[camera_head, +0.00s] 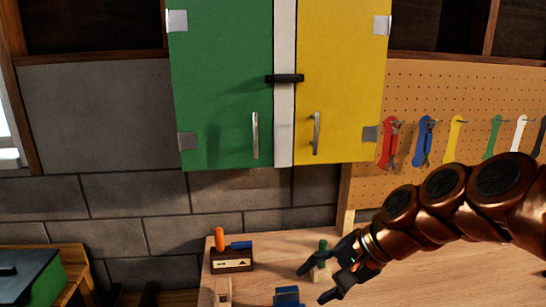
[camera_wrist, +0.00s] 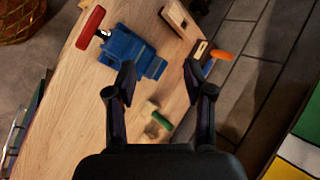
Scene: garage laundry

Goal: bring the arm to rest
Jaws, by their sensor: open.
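My arm reaches in from the right in the head view. My gripper (camera_head: 312,286) is above the wooden workbench (camera_head: 440,262), with its fingers spread and pointing to the lower left. In the wrist view my gripper (camera_wrist: 159,66) shows two black fingers wide apart with nothing between them. A blue vise (camera_wrist: 132,52) with a red handle lies beyond the fingertips. A small wooden block with a green handle (camera_wrist: 161,120) shows between the fingers, below them on the bench. My gripper appears apart from these things, though the exact height is hard to tell.
A wooden holder (camera_head: 232,261) with orange and blue handles stands at the bench's back left. Above are closed green (camera_head: 222,90) and yellow (camera_head: 343,80) cabinet doors with a dark latch. Colored tools hang on the pegboard (camera_head: 440,95) behind my arm. A green box (camera_head: 30,275) sits at left.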

